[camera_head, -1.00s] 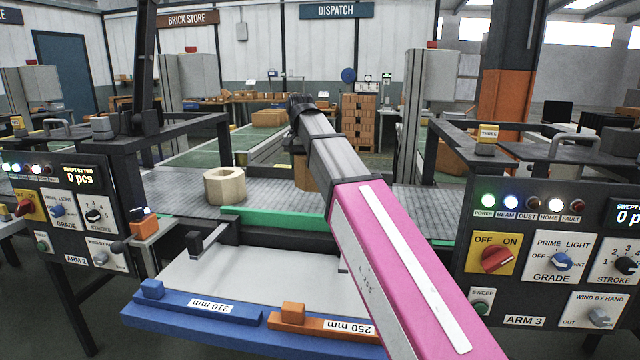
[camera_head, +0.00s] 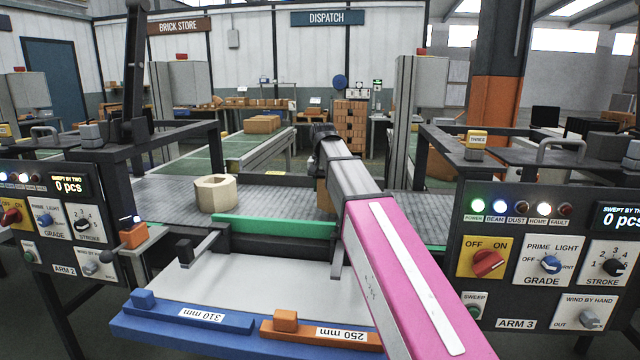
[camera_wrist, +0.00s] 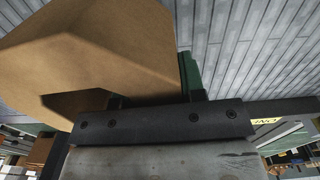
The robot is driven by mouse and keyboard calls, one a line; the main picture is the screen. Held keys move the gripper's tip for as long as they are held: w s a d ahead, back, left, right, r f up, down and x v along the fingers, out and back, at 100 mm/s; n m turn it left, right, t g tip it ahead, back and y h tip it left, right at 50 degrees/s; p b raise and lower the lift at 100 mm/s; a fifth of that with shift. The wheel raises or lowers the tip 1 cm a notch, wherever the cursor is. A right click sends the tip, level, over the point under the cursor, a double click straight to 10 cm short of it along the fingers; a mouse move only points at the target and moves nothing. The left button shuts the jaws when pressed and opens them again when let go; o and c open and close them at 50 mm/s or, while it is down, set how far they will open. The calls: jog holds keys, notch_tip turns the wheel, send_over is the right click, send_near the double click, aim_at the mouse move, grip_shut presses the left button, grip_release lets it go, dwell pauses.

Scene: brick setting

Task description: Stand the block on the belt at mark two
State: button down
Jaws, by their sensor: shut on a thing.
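The grey slatted belt (camera_head: 270,208) runs across the middle of the head view. A tan block (camera_wrist: 110,50) fills the upper left of the wrist view, large and close, with a dark notch at its lower edge. My gripper (camera_wrist: 155,100) is shut on it. In the head view my arm hides most of the gripper, and only a sliver of the tan block (camera_head: 322,196) shows beside it, over the belt. Whether the block touches the belt cannot be told. A yellow label with dark letters (camera_wrist: 265,121) at the right of the wrist view is not clearly readable.
A hollow pale many-sided piece (camera_head: 215,193) stands on the belt left of my arm. A green strip (camera_head: 275,226) edges the belt's near side. A white tray (camera_head: 250,285) and control panels (camera_head: 545,255) stand in front. A yellow THREE marker (camera_head: 478,138) sits right.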

jog(key=shift+f, duration=1.6)
jog(key=shift+f, duration=0.1)
jog(key=c, duration=0.7)
grip_release()
notch_tip(320, 180, up, 12)
jog(key=shift+r, duration=0.1)
